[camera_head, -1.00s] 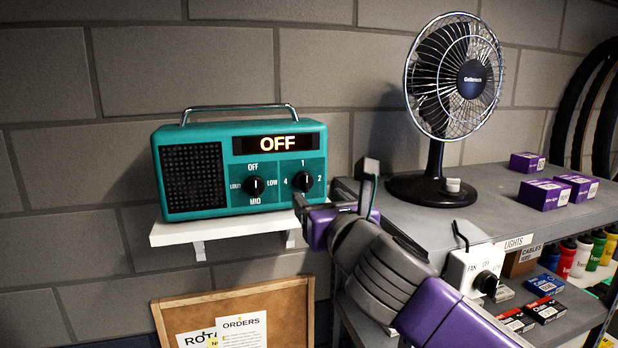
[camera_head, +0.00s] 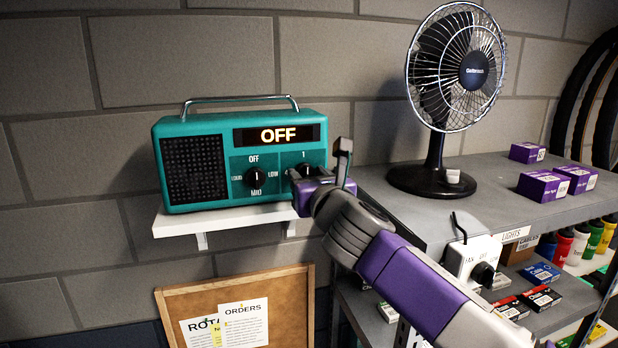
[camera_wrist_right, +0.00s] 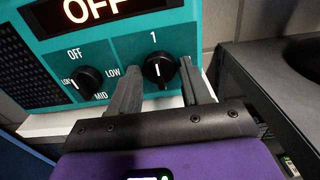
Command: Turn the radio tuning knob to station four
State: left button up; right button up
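The teal radio (camera_head: 222,200) stands on a small white wall shelf; its display (camera_head: 280,135) reads OFF. The volume knob (camera_head: 255,178), at left, is marked OFF, LOW, MID and LOUD. The tuning knob (camera_wrist_right: 158,68), at right, points up at the 1 in the right wrist view; its other numbers are hidden by my gripper. My right gripper (camera_head: 306,174) is at the radio's lower right front. In the right wrist view its two fingers (camera_wrist_right: 160,75) are apart, one on each side of the tuning knob; I cannot tell whether they touch it. My left gripper is not in view.
The white shelf (camera_head: 224,219) juts from the grey block wall. A grey bench (camera_head: 490,206) to the right holds a fan (camera_head: 440,178) and purple boxes (camera_head: 543,186). A white switch box (camera_head: 470,259) hangs at its front edge. A cork board (camera_head: 285,300) is below the radio.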

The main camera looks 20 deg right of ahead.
jog(key=c, duration=0.7)
jog(key=shift+o, duration=0.2)
